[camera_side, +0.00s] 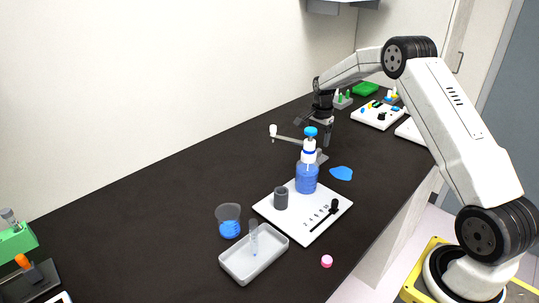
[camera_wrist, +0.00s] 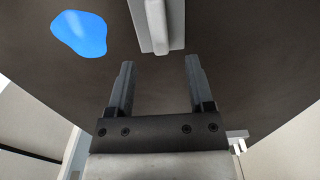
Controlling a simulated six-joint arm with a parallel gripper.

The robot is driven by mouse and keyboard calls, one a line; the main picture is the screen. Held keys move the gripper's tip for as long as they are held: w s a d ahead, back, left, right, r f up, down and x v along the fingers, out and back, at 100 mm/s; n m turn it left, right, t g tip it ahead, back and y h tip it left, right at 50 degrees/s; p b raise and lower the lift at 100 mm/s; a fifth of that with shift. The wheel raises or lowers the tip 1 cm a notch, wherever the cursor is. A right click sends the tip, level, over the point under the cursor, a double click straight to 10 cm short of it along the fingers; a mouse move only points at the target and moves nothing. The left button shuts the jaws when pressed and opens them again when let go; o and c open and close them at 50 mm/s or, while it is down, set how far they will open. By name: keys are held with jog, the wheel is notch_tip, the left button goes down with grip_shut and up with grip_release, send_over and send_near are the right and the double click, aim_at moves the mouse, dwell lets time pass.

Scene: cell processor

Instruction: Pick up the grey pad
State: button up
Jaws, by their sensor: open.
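My gripper (camera_side: 314,127) is above the far part of the dark bench. In the wrist view my gripper (camera_wrist: 158,64) is open, with nothing between its fingers. A small flat grey piece (camera_side: 321,157) lies on the bench below it, joined or close to a thin light arm (camera_side: 290,138) with a white knob; I cannot tell if this is the grey pad. In the wrist view a pale grey bar (camera_wrist: 159,28) lies just beyond the fingertips, roughly between their lines, apart from both. Its upper end is cut off by the frame.
A blue flat patch (camera_side: 341,173) lies nearby, also in the wrist view (camera_wrist: 80,33). A beaker (camera_side: 229,222) and tray (camera_side: 236,264) are nearer.

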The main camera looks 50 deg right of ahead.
aim_at(318, 150)
jog(key=shift+f, duration=2.55)
grip_shut()
